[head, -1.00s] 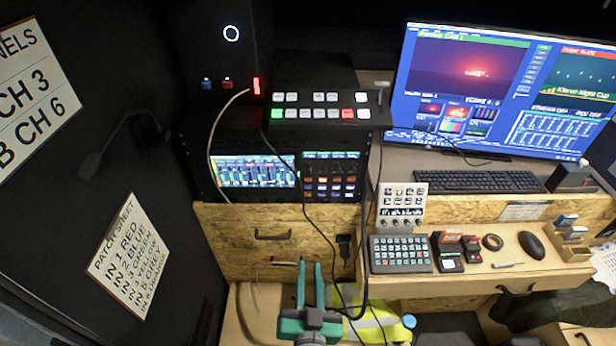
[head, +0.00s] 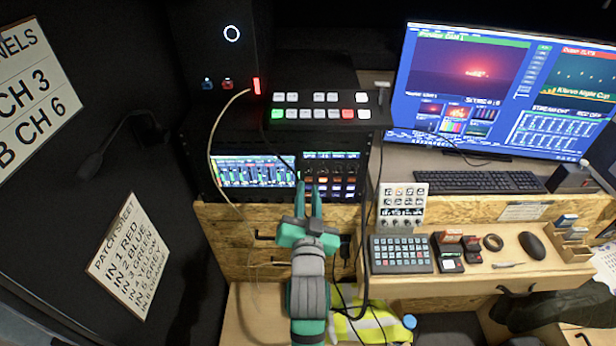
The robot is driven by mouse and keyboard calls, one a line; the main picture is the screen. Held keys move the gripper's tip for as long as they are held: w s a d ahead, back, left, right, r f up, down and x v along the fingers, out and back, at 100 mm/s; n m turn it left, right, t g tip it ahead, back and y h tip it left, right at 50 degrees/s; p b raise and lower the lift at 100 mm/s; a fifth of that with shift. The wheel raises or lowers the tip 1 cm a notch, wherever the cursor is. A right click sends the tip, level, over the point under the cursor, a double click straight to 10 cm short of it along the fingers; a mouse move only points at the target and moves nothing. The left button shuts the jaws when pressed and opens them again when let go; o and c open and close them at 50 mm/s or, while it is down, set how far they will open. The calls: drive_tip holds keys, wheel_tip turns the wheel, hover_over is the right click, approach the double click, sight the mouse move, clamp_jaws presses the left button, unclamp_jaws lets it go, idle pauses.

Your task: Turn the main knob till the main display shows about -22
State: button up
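The rack audio unit has a wide screen with coloured level meters (head: 253,171) on its left. On its right is a dark panel of small lit controls (head: 340,181) under a narrow display strip (head: 332,155). I cannot tell which control is the main knob, and any number on the main display is too small to read. My gripper (head: 308,190) points at the lower left part of the control panel, with its two fingers apart and nothing seen between them. It hides part of the panel's lower left edge; I cannot tell whether it touches.
A switcher with lit buttons (head: 320,112) sits above the rack. A pale cable (head: 213,140) hangs at the left and dark cables hang near my gripper. Wooden drawers (head: 230,225) lie below. A keypad (head: 402,254), keyboard (head: 478,182) and large monitor (head: 500,90) stand to the right.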

sight(308, 172)
drive_tip(key=shift+w, duration=3.1)
clamp_jaws()
